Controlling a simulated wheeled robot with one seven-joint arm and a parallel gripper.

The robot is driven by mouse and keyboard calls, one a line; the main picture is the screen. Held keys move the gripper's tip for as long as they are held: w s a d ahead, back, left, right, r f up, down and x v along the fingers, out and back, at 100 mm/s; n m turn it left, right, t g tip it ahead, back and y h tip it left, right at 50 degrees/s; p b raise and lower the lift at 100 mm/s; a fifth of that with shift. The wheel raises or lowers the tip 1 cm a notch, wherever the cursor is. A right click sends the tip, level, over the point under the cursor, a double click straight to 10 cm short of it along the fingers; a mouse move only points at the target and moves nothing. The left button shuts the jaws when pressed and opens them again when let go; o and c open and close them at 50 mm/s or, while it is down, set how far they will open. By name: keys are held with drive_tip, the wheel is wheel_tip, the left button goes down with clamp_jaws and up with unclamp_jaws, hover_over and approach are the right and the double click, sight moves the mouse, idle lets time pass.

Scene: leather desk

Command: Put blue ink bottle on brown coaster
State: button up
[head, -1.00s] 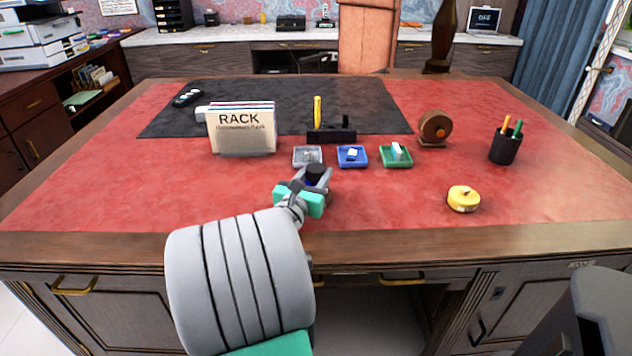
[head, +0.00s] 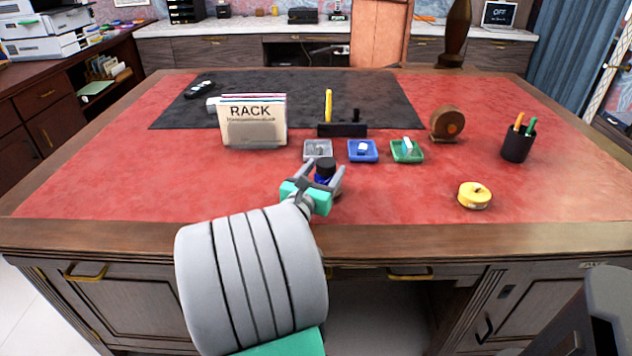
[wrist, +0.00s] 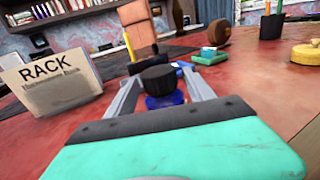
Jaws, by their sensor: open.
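The blue ink bottle (head: 322,179) stands on the red desk top near the front edge, with a black cap. In the wrist view its blue body (wrist: 164,102) shows under the cap, partly hidden by my gripper. My gripper (head: 326,168) is open, with one finger on each side of the bottle. Whether the fingers touch it I cannot tell. No flat brown coaster is plain to see. A round brown upright object (head: 446,121) with an orange centre stands at the back right; I cannot tell if it is a coaster.
Behind the bottle are a grey tray (head: 318,151), a blue tray (head: 363,151) and a green tray (head: 407,152). A file rack (head: 254,122) stands to the left. A yellow round object (head: 474,196) and a pen cup (head: 518,145) are to the right. The front left is clear.

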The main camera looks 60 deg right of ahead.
drive_tip(key=a, duration=0.9)
drive_tip(key=shift+s+a+p, duration=0.3)
drive_tip(key=shift+a+p, duration=0.05)
drive_tip(key=shift+p, duration=0.05)
drive_tip(key=shift+s+a, duration=0.2)
drive_tip(key=shift+a, duration=0.25)
